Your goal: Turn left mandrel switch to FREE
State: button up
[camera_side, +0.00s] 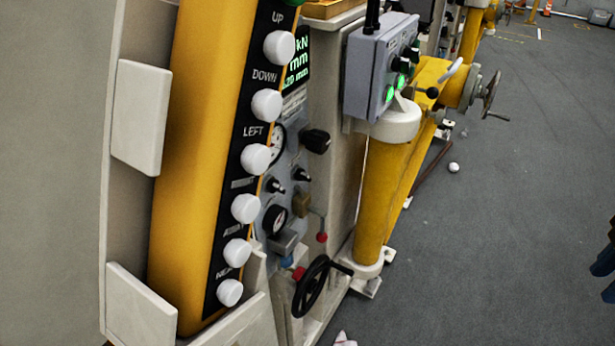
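No switch can be read as the left mandrel switch. A grey control box (366,62) stands on a yellow post, with green lit buttons (389,94) and small black knobs on its angled face; their labels are too small to read. A grey panel (288,205) behind the yellow pendant carries two small black selector knobs, one at left (274,185) and one at right (301,174), with a larger black knob (316,141) above them. The words FREE and mandrel are not legible anywhere. My gripper is not in view.
A yellow pendant (196,165) with white buttons marked UP, DOWN and LEFT covers part of the grey panel. A black handwheel (311,286) juts out low down. A yellow post (381,195) stands right of it. Dark floor (500,200) at right is mostly clear, with a small white ball (454,167).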

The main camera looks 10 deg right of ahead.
jog(key=w+a+f+n+t+y, duration=0.1)
jog(key=w+a+f+t+y, duration=0.15)
jog(key=w+a, duration=0.55)
jog(key=w+a+f+t+y, duration=0.15)
jog(key=w+a+y, duration=0.3)
jog(key=a, duration=0.45)
jog(key=n+t+y, duration=0.1)
jog(key=t+y, duration=0.4)
jog(key=t, duration=0.4)
send_near(309, 178)
jog(key=x, duration=0.9)
grip_shut()
